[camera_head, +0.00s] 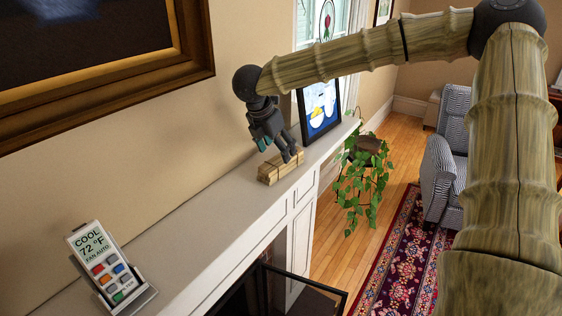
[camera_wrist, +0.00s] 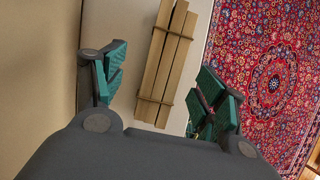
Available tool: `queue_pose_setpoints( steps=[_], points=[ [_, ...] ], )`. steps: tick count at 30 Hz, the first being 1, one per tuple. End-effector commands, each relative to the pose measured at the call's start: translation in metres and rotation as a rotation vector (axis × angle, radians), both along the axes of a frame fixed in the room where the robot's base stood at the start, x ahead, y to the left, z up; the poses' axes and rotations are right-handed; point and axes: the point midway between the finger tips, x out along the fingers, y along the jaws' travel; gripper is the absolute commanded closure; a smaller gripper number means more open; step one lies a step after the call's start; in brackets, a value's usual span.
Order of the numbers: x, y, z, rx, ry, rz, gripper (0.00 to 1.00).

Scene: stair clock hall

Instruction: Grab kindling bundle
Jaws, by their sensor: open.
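The kindling bundle (camera_head: 280,168) is a small stack of pale wooden sticks bound with dark ties. It lies on the white mantel shelf (camera_head: 215,228), near its far part. My gripper (camera_head: 275,146) is just above the bundle, pointing down. In the wrist view the bundle (camera_wrist: 166,65) lies ahead, between and beyond the two teal-padded fingers of my gripper (camera_wrist: 160,88). The fingers are apart with nothing held between them. I cannot tell whether a finger touches the bundle.
A remote-like thermostat control (camera_head: 103,264) stands in a holder on the near mantel. A framed picture (camera_head: 320,106) stands behind the bundle. A large gold-framed painting (camera_head: 120,80) hangs on the wall. A trailing plant (camera_head: 362,180) is beyond the mantel's end. The mantel between control and bundle is clear.

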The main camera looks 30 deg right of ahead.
Motion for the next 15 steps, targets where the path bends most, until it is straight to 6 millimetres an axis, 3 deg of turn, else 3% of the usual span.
queue_pose_setpoints(
  steps=[15],
  points=[
    [0.001,-0.016,-0.042,0.0,0.0,0.002,0.29]
  ],
)
